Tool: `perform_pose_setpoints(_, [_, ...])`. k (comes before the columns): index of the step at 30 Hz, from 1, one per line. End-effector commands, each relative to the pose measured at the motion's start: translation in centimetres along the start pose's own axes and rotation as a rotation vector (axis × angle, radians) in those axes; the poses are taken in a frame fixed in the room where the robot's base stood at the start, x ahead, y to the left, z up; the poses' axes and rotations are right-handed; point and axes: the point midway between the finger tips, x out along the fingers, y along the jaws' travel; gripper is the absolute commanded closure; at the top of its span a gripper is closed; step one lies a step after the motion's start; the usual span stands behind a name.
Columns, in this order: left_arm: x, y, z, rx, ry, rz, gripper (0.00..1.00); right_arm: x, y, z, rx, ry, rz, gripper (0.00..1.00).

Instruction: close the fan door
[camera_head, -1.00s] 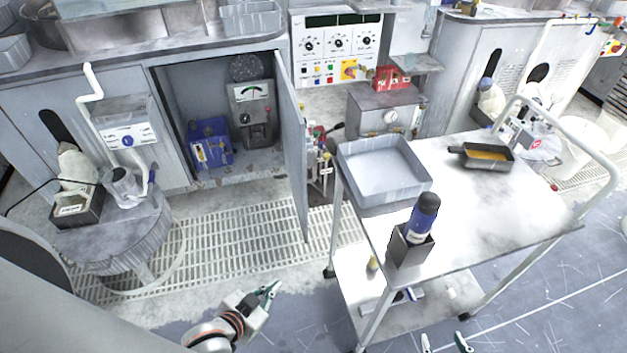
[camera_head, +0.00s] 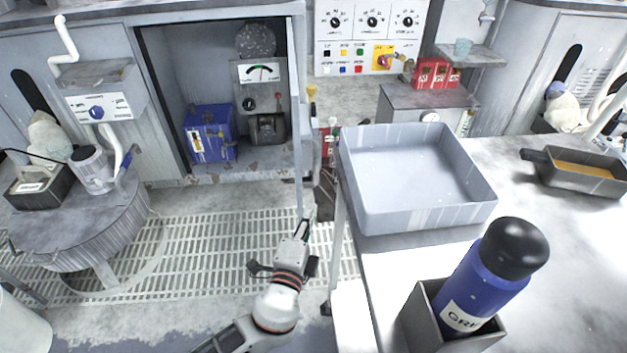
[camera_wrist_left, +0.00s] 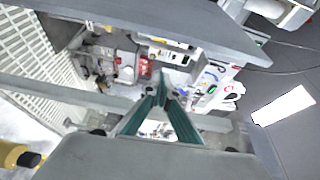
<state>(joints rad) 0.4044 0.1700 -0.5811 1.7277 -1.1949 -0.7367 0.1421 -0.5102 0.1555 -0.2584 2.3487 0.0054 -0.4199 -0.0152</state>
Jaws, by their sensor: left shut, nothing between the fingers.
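The fan door (camera_head: 297,125) is a grey panel standing open, seen almost edge-on, at the right side of the open cabinet (camera_head: 222,172). A blue box (camera_head: 209,132) and a gauge unit (camera_head: 262,100) show inside. My left gripper (camera_head: 305,230) is shut and empty, with its tips by the door's lower front end, slightly to the right of it. I cannot tell if they touch. In the left wrist view, its teal fingers (camera_wrist_left: 160,100) meet at the tips. My right gripper is not in view.
A cart with a grey tray (camera_head: 415,215) and a blue bottle (camera_head: 488,280) stands close to the right of my left arm. A round drum-like stand (camera_head: 85,235) is at left. Floor grating (camera_head: 205,240) lies clear before the cabinet.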

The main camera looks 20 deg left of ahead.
Motion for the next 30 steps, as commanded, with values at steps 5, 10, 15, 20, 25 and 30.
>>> perform_pose_setpoints(5, [1.1, -0.1, -0.2, 0.025, 0.000, -0.020, 1.00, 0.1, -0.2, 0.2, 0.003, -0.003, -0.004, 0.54])
perform_pose_setpoints(10, [3.7, -0.4, -0.2, 0.024, 0.000, -0.022, 1.00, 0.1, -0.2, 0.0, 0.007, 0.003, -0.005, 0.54])
perform_pose_setpoints(15, [6.8, -0.2, -0.2, 0.024, 0.000, -0.019, 1.00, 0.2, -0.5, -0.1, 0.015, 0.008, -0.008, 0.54])
perform_pose_setpoints(20, [9.5, -0.2, -0.2, 0.024, 0.000, -0.018, 1.00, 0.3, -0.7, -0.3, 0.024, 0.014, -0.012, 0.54])
perform_pose_setpoints(25, [9.9, -0.4, 1.4, 0.025, 0.000, -0.019, 1.00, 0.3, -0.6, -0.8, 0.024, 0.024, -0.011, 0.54])
perform_pose_setpoints(30, [9.3, -0.5, 2.9, 0.023, 0.000, -0.019, 1.00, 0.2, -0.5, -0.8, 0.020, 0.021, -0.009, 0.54])
